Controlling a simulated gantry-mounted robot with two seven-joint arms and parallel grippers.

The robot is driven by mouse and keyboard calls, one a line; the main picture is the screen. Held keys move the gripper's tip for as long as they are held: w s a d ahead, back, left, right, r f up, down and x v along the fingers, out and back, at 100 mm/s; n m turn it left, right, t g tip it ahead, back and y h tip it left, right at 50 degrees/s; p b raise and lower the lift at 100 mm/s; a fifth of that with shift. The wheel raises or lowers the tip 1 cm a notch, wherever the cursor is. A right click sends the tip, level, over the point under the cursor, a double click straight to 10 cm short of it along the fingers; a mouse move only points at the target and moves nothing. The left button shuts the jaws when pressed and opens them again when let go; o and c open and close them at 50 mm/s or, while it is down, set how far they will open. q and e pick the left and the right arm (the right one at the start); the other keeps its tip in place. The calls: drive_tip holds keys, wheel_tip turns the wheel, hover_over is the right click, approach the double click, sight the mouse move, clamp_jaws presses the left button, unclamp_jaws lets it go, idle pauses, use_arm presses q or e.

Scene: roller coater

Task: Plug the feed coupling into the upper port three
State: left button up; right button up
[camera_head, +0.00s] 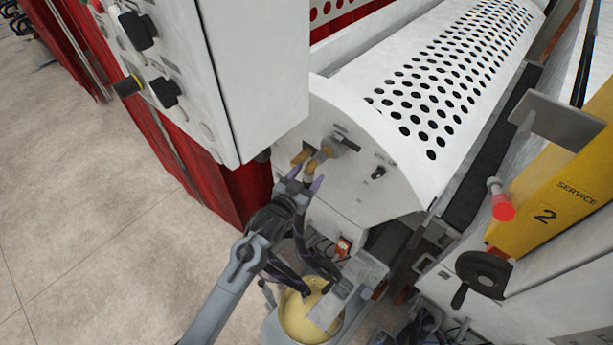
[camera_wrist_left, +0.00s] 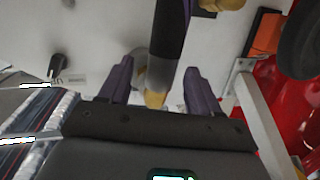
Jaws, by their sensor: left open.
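My left gripper (camera_head: 304,182) is open just in front of the white machine end panel (camera_head: 345,200). Its two purple fingers also show in the left wrist view (camera_wrist_left: 158,88). There, a coupling with a grey collar (camera_wrist_left: 160,73), a yellow tip and a black hose or sleeve lies between the spread fingers; I cannot tell if either finger touches it. In the head view, yellow-brown fittings (camera_head: 320,160) show on the panel just above the fingertips. Port numbers are not readable, so upper port three cannot be picked out. My right gripper is not in view.
A grey control box (camera_head: 255,70) with knobs overhangs at upper left. Below is a yellow bucket (camera_head: 300,315) with black hoses nearby. A black lever (camera_head: 378,172) sits on the panel. A handwheel (camera_head: 484,272) and yellow service panel (camera_head: 560,195) stand right. The left floor is open.

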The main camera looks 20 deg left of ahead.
use_arm(q)
drive_tip(key=shift+s+f, duration=0.1)
drive_tip(key=shift+s+a, duration=0.15)
drive_tip(key=shift+s, duration=0.5)
drive_tip(key=b+v, duration=0.2)
drive_tip(key=v, duration=0.7)
drive_tip(key=shift+s+b, duration=0.2)
drive_tip(key=shift+b, duration=0.2)
drive_tip(key=s+f+g+p, duration=0.1)
drive_tip(key=s+f+g, duration=0.2)
drive_tip(key=s, duration=0.5)
drive_tip(key=s+a+f+g+y, duration=0.1)
drive_tip(key=s+f+g, duration=0.2)
drive_tip(key=s, duration=0.6)
drive_tip(key=s+a+f+n+g+y+p, duration=0.1)
drive_tip(key=s+f+g, duration=0.2)
drive_tip(key=s+g, duration=0.3)
drive_tip(key=s, duration=0.3)
drive_tip(key=shift+s+a+g+p, duration=0.2)
drive_tip(key=shift+a+g+p, duration=0.05)
drive_tip(key=shift+g+p, duration=0.05)
